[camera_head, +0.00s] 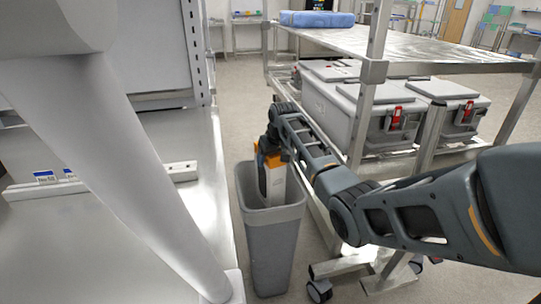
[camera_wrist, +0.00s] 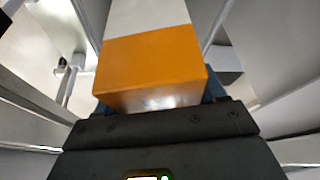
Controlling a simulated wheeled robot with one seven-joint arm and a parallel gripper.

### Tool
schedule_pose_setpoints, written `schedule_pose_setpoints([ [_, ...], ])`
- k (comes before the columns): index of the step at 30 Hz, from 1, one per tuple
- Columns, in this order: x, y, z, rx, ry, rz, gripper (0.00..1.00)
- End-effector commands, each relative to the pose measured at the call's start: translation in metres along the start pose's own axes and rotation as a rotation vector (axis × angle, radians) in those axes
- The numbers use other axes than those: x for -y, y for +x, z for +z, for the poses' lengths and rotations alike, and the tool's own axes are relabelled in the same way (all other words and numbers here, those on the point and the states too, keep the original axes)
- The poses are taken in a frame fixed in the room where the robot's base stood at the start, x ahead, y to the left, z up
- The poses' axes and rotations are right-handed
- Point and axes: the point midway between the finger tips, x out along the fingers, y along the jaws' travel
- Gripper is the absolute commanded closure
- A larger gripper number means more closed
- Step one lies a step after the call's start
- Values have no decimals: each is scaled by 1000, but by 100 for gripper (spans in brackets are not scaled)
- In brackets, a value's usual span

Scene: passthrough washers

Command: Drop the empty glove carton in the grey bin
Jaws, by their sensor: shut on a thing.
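The glove carton (camera_head: 275,182) is orange at the top and pale grey-white below. It hangs upright at the mouth of the grey bin (camera_head: 272,245), its lower end hidden behind the bin's front rim. My gripper (camera_head: 268,150) is above the bin and shut on the carton's upper end. In the wrist view the carton (camera_wrist: 155,62) fills the upper middle, its orange end close to my gripper (camera_wrist: 160,112). The fingers are mostly hidden by the carton in that view.
A steel counter (camera_head: 120,245) stands just left of the bin. A wheeled steel cart (camera_head: 440,62) on the right carries grey cases (camera_head: 355,105) with red latches on its lower shelf and a blue wrapped bundle (camera_head: 317,19) on top. The cart's caster (camera_head: 319,290) is near the bin's base.

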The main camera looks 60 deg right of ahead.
Motion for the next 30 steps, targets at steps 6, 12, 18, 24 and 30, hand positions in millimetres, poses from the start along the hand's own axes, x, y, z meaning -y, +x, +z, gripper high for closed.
schedule_pose_setpoints([
  [6,0,25,11,1,0,-1,75],
  [12,1,46,19,0,0,-1,75],
  [18,0,66,27,1,1,0,75],
  [24,0,86,36,1,0,0,75],
  [30,1,106,43,0,0,-1,75],
])
